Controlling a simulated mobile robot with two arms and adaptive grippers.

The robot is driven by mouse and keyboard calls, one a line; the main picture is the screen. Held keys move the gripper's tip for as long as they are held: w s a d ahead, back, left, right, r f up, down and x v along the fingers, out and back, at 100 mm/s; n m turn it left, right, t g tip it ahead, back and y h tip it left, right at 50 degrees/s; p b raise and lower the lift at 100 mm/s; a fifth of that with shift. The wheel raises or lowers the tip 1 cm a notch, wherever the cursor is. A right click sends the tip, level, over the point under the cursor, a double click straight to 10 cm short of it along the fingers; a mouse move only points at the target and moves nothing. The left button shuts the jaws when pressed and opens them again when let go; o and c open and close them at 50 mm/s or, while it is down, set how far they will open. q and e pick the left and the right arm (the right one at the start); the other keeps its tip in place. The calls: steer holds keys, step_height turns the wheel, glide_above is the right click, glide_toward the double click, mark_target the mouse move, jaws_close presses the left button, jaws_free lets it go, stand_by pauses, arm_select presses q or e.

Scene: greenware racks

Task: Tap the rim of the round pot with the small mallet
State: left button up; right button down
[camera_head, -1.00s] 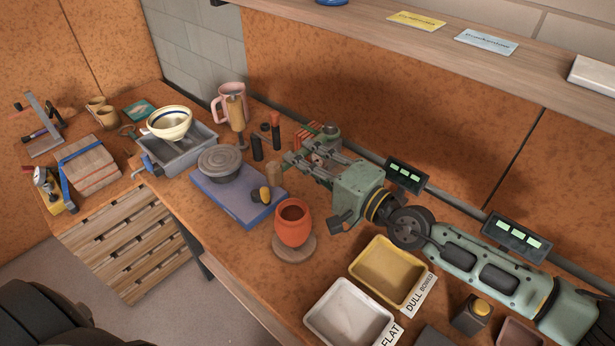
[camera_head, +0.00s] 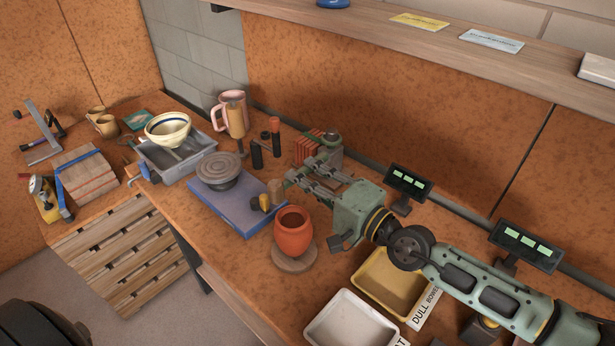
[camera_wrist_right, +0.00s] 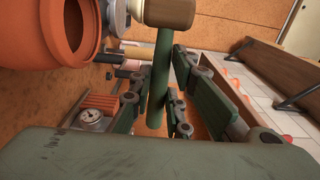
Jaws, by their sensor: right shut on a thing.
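The round pot (camera_head: 293,235) is orange-red and open-topped, and stands upright on a round board (camera_head: 294,258). The pot also shows at the upper left of the right wrist view (camera_wrist_right: 88,45), its mouth facing the camera. My right gripper (camera_head: 303,180) is shut on the green handle (camera_wrist_right: 161,70) of the small mallet. The mallet's tan wooden head (camera_head: 276,188) sticks out past the fingers, behind and slightly left of the pot. In the wrist view the head (camera_wrist_right: 168,12) is apart from the pot's rim. My left gripper is not in view.
A yellow tray (camera_head: 362,288) and a white tray (camera_head: 318,325) lie at the front right. Dark posts (camera_head: 275,137) stand behind.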

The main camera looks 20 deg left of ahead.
arm_select(q)
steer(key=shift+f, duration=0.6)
steer(key=shift+b, duration=0.3)
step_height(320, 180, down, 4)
steer(key=b, duration=0.4)
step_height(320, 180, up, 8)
steer(key=p, duration=0.8)
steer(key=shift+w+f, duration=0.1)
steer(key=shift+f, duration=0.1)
